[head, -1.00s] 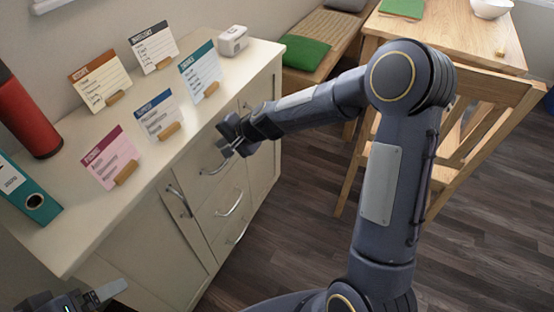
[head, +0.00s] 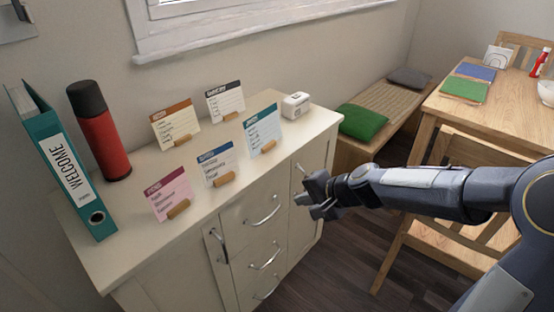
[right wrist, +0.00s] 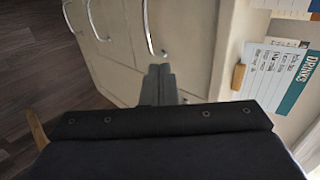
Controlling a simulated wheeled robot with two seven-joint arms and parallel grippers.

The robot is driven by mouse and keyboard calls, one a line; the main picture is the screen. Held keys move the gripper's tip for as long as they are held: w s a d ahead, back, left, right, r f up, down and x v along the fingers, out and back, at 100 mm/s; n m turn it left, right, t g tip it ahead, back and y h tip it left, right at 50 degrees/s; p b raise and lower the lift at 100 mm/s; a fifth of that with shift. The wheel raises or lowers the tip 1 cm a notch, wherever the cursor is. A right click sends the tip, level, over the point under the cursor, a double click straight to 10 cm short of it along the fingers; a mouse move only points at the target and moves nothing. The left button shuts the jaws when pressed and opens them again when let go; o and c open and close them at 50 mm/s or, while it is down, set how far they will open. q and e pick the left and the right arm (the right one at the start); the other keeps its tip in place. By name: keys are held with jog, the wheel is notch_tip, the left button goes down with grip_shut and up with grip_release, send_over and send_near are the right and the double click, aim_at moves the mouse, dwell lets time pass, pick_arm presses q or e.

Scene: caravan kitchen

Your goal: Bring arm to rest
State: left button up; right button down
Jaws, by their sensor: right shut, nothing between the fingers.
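My right gripper (head: 312,198) is in front of the cream cabinet (head: 285,222), near its right side and below the top edge. Its arm comes in from the right. In the right wrist view the fingers (right wrist: 159,84) are together with nothing between them, pointing toward the drawer fronts. I cannot tell from these views how small the gap to the cabinet is. My left gripper does not show in the head view now.
On the cabinet top stand several recipe cards in wooden holders, such as the teal-headed card (head: 262,130), a white box (head: 296,105), a red flask (head: 99,132) and a teal binder (head: 65,165). Drawer handles (head: 262,213) stick out. A wooden chair (head: 462,235) and table (head: 490,112) are right.

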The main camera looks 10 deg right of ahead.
jog(key=s+d+r+n+g+h, duration=0.15)
jog(key=s+n, duration=0.25)
jog(key=s, duration=0.9)
jog(key=s+d+r+n, duration=0.2)
jog(key=s+n, duration=0.2)
jog(key=s, duration=1)
pick_arm(q)
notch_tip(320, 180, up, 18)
jog(key=p, duration=1.7)
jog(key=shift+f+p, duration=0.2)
jog(key=shift+p, duration=0.1)
pick_arm(e)
notch_tip(320, 180, up, 17)
jog(key=shift+s+n, duration=0.3)
jog(key=shift+n, duration=0.1)
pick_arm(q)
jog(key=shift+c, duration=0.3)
pick_arm(e)
jog(key=shift+d+h, duration=0.1)
jog(key=shift+h, duration=0.15)
